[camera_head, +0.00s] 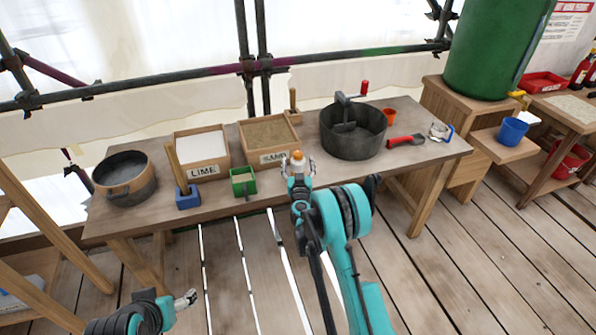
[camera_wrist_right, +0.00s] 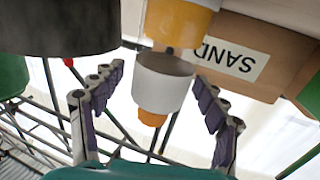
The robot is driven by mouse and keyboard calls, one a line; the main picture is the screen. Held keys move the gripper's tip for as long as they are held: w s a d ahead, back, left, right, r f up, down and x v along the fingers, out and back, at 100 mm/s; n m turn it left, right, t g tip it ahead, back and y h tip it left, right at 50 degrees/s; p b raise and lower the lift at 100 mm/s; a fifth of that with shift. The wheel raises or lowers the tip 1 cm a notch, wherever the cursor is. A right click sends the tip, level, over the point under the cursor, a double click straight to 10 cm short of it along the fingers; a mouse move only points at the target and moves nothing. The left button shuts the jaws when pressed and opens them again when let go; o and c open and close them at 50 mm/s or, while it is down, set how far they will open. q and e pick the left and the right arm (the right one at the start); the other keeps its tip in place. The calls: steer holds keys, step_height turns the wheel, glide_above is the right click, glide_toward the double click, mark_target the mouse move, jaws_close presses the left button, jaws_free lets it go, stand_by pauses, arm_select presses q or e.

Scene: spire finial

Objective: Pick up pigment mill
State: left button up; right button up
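The pigment mill, which I take to be the small white and orange piece (camera_head: 297,157), stands at the front edge of the workbench. In the right wrist view, which is upside down, the mill (camera_wrist_right: 164,85) shows a white body, an orange tip and a yellow-orange part at the top of the picture. My right gripper (camera_head: 298,169) is open around it, one finger on each side. Gaps show between the mill and both fingers. My left gripper (camera_head: 187,299) is low at the left, away from the bench; its finger opening is unclear.
The workbench (camera_head: 420,155) holds a lime box (camera_head: 203,170), a sand box (camera_head: 283,156), a green box (camera_head: 243,187), a blue-based tool (camera_head: 188,199), a dark round pan (camera_head: 125,187), a large dark tub (camera_head: 353,145) and a red-handled scoop (camera_head: 405,140).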

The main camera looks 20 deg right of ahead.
steer(key=c, duration=1.3)
